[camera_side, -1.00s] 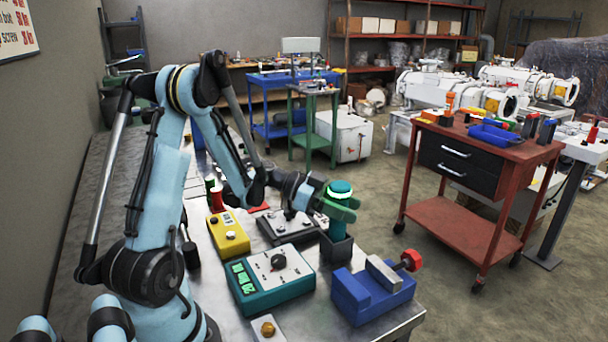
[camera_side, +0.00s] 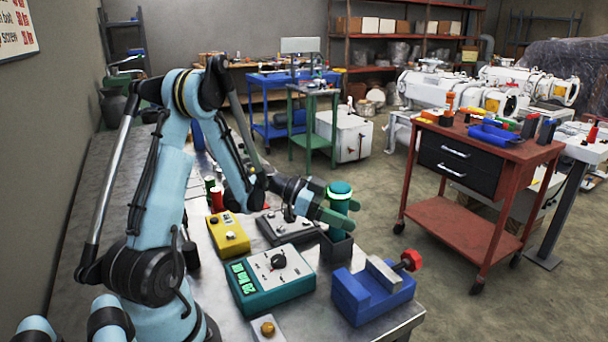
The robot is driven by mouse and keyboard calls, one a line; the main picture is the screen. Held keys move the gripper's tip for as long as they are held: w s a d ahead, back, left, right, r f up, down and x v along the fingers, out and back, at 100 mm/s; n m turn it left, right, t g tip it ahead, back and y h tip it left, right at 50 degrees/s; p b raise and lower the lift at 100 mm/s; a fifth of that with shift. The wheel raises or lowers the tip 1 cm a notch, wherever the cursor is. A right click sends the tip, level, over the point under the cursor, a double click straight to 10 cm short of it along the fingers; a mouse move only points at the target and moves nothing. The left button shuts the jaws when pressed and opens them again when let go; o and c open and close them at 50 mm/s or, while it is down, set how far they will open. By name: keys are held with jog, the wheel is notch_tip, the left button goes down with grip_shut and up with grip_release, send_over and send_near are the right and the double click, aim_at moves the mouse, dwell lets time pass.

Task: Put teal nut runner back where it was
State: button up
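The teal nut runner (camera_side: 340,189) stands upright at the end of my arm, with its bright ring near the top. My gripper (camera_side: 340,212) has its green fingers around the nut runner's body and appears shut on it. Directly below is a dark, open-topped square holder (camera_side: 337,252) on the bench. The nut runner's lower part is largely hidden by the fingers, so I cannot tell whether its tip is inside the holder or just above it.
A blue vise (camera_side: 366,297) with a red knob stands in front of the holder. A teal control box (camera_side: 270,279), a yellow box (camera_side: 229,234) and a grey box (camera_side: 286,228) lie to the left. A red cart (camera_side: 480,170) stands apart at right.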

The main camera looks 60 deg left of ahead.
jog(key=shift+r, duration=0.1)
jog(key=shift+r, duration=0.6)
jog(key=v, duration=1.2)
jog(key=s+d+n+g+y, duration=0.2)
jog(key=d+n+y, duration=0.7)
jog(key=d, duration=0.9)
jog(key=shift+s+g+y, duration=0.3)
jog(key=shift+g+y, duration=0.4)
